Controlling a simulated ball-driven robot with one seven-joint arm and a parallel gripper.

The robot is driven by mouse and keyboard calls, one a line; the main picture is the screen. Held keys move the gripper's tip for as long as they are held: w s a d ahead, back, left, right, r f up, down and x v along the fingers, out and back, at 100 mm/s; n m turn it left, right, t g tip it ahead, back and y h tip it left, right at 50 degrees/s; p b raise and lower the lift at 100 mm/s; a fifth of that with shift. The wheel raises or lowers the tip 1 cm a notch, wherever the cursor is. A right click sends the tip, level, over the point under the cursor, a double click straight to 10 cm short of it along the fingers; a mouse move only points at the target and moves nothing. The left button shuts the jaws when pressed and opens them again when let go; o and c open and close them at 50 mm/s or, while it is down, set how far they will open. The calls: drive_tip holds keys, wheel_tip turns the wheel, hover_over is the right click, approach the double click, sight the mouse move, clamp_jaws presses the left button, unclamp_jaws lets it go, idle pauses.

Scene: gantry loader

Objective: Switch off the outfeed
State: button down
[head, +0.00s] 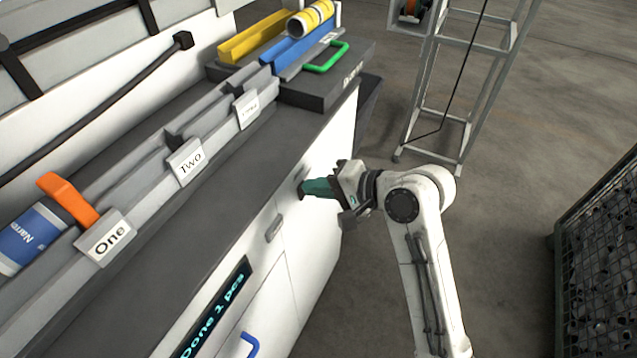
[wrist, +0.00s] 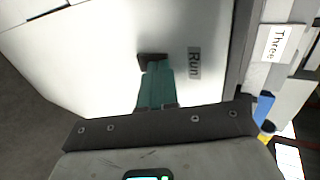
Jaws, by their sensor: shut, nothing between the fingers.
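My gripper (head: 306,188) is shut, its teal fingers pointing at the white cabinet front below the dark worktop. In the wrist view the closed fingers (wrist: 154,70) reach a small dark brown part (wrist: 145,58) on the white panel, which looks like a switch. The fingertips overlap it; I cannot tell whether they touch it. The fingers hide part of it, so its position cannot be read.
Lanes labelled "One" (head: 108,240), "Two" (head: 187,162) and "Three" (head: 248,110) run along the worktop. A mesh crate (head: 562,290) stands right; floor between is clear.

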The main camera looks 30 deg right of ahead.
drive_tip(key=shift+r+p, duration=0.75)
drive_tip(key=shift+p, duration=0.4)
